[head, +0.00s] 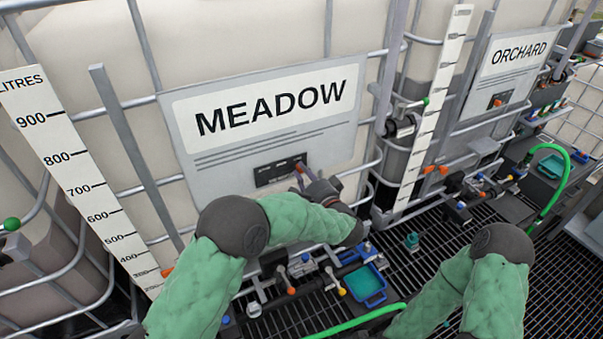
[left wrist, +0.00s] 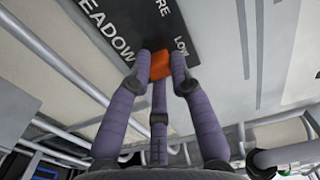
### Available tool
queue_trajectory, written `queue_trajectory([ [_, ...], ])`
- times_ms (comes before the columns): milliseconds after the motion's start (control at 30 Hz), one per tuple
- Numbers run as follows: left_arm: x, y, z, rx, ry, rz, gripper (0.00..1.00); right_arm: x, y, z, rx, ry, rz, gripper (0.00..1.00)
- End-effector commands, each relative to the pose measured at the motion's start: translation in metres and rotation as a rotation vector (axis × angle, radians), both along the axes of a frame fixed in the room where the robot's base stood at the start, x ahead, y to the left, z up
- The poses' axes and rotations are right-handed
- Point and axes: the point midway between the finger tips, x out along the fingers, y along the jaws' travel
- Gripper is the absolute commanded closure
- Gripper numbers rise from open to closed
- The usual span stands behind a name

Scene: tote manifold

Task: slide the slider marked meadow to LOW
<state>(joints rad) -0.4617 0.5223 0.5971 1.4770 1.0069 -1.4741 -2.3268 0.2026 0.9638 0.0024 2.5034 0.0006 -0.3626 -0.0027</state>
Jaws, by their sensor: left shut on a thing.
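The meadow slider panel (head: 265,176) is a small dark plate on the lower part of the big MEADOW sign (head: 270,108). Its orange slider knob (left wrist: 160,66) shows in the left wrist view, near the word LOW. In the head view the knob (head: 301,167) is at the panel's right part. My left gripper (head: 301,178) reaches up to it from below. Its purple fingers (left wrist: 161,75) are shut around the knob. The fingers hide the slot, so the knob's exact position along it cannot be told. My right gripper is out of view.
A litre scale (head: 65,170) stands left of the sign, another (head: 432,110) to its right. Below are valves with orange and yellow tips, a blue tray (head: 368,303) and a green hose (head: 350,325) over a dark grating. An ORCHARD sign (head: 510,62) with its own panel is farther right.

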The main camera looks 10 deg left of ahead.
Motion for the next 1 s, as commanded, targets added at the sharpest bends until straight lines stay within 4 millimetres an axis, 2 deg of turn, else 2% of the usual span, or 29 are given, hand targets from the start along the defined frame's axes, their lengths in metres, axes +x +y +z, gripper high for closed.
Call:
queue_trajectory([
  [33,0.0,-0.003,-0.002,0.0,0.004,-0.008,0.73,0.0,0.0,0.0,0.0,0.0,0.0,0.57],
  [100,0.0,-0.003,-0.002,0.0,0.004,-0.008,0.53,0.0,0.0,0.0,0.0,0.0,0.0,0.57],
  [433,0.0,-0.002,-0.001,0.0,0.001,-0.005,0.53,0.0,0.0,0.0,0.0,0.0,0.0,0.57],
  [567,-0.007,-0.007,0.0,-0.001,0.001,-0.006,0.53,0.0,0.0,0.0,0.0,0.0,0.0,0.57],
  [1000,-0.072,-0.053,-0.001,0.001,0.002,-0.01,0.53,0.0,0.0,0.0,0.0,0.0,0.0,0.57],
])
